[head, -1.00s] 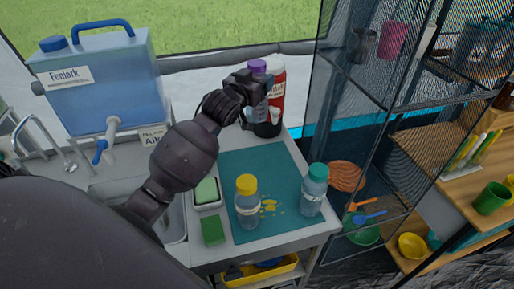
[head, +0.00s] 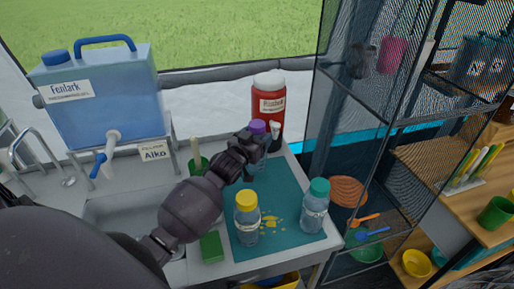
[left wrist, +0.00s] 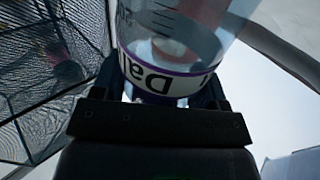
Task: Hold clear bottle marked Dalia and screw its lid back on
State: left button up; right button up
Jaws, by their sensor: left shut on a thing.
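My left gripper (head: 257,146) is shut on the clear bottle marked Dalia, over the back part of the teal mat (head: 282,185). In the head view its purple top (head: 257,126) shows above the fingers, and my gripper hides most of its body. In the left wrist view the clear bottle (left wrist: 180,40) sits between the fingers, with part of its white and purple label (left wrist: 160,80) reading "Dal". I cannot tell how tightly the purple top sits. My right gripper is not in view.
A yellow-lidded bottle (head: 246,222) and a teal-lidded bottle (head: 315,208) stand on the mat beside yellow spots. A red canister (head: 269,103) stands behind. A green sponge (head: 211,247) lies left of the mat. A mesh shelf (head: 375,120) bounds the right side.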

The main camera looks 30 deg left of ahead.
pick_arm(q)
jog(key=shift+f, duration=2.15)
jog(key=shift+f+b, duration=0.15)
jog(key=shift+b, duration=0.2)
jog(key=o, duration=1.7)
jog(key=shift+s+d+r, duration=0.1)
jog(key=shift+s+d, duration=0.1)
jog(key=shift+s, duration=1.7)
jog(key=shift+s+d+r, duration=0.1)
jog(key=shift+s+d, duration=0.05)
jog(key=shift+s, duration=1.7)
